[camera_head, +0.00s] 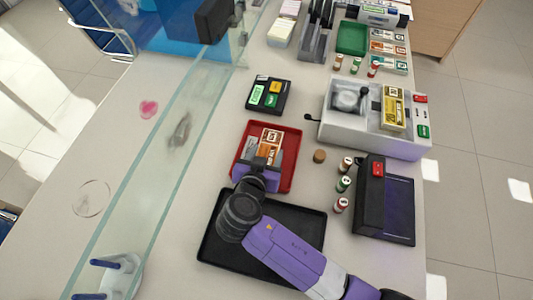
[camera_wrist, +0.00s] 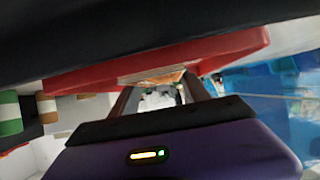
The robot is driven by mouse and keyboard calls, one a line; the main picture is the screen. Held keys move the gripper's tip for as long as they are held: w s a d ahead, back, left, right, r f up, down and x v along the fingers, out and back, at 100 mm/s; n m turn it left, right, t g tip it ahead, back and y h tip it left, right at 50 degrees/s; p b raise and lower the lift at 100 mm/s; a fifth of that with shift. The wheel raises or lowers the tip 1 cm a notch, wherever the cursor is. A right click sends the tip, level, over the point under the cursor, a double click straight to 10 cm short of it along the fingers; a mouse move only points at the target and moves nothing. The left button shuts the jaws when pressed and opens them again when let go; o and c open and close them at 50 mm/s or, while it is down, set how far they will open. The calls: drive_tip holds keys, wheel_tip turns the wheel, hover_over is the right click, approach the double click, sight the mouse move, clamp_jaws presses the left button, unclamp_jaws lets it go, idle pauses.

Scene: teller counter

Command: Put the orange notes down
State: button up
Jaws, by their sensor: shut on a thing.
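The orange notes (camera_head: 268,142) are a banded bundle over the red tray (camera_head: 286,186) in the head view. My gripper (camera_head: 268,153) is shut on them. In the wrist view the notes show as an orange and pale strip (camera_wrist: 155,75) between the fingers of my gripper (camera_wrist: 160,85). The red tray's wall (camera_wrist: 225,47) is close by in that view. Whether the notes touch the tray floor cannot be told.
A black tray (camera_head: 312,228) lies in front of the red tray, partly under my arm. Wrapped coin rolls (camera_head: 342,184) and a dark purple-topped device (camera_head: 385,205) stand to the right. A glass screen (camera_head: 165,160) runs along the left.

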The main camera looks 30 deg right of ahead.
drive_tip(key=shift+f, duration=0.25)
drive_tip(key=shift+f, duration=0.2)
drive_tip(key=o, duration=1.6)
drive_tip(key=shift+r, duration=0.15)
drive_tip(key=shift+r, duration=0.15)
drive_tip(key=b+v, duration=0.1)
drive_tip(key=v, duration=1.1)
